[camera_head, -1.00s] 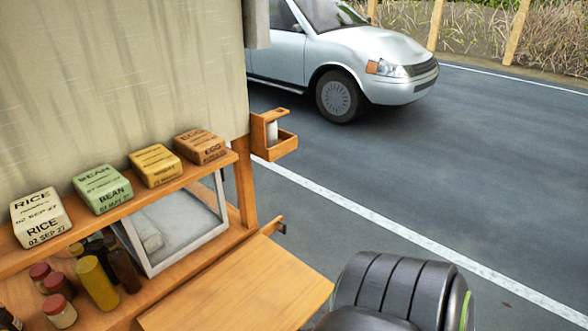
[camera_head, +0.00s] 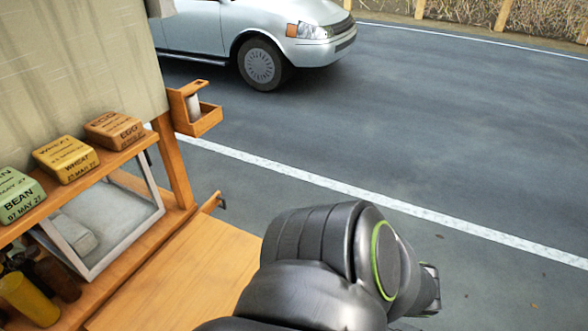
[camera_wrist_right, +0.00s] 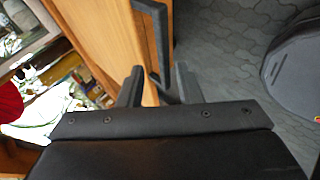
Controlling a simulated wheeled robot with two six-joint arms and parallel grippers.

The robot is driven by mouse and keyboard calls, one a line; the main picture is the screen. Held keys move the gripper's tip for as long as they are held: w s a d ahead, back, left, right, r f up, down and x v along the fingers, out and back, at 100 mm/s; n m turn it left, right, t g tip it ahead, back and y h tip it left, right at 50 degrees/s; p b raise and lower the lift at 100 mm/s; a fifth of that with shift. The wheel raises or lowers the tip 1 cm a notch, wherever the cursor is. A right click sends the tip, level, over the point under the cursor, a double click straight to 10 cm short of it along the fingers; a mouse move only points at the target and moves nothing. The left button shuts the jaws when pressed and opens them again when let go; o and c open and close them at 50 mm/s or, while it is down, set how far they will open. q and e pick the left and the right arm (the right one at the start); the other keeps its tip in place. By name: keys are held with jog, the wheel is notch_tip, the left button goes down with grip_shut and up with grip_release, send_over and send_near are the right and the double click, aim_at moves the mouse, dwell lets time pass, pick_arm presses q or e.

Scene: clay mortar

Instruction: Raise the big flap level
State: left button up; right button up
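The big flap seems to be the plain wooden board (camera_head: 185,270) beside the stall counter in the head view, partly hidden by my right arm. In the right wrist view a wooden panel (camera_wrist_right: 107,38) carries a black bar handle (camera_wrist_right: 160,42). I cannot tell for sure that this panel is the same flap. My right gripper (camera_wrist_right: 158,87) has its fingers apart, with the lower end of the handle between or just beyond them. Contact cannot be made out. My left gripper is in neither view.
A shelf (camera_head: 100,163) holds bean, wheat (camera_head: 66,158) and egg (camera_head: 114,130) packs. A glass-fronted case (camera_head: 105,225) and bottles stand below. A small wooden box holder (camera_head: 196,112) juts from the post. Open road lies to the right, with a parked silver car (camera_head: 262,40).

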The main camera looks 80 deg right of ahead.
jog(key=b+v, duration=0.2)
jog(key=v, duration=1)
jog(key=shift+s+b, duration=0.2)
jog(key=shift+b, duration=0.1)
jog(key=shift+f, duration=0.1)
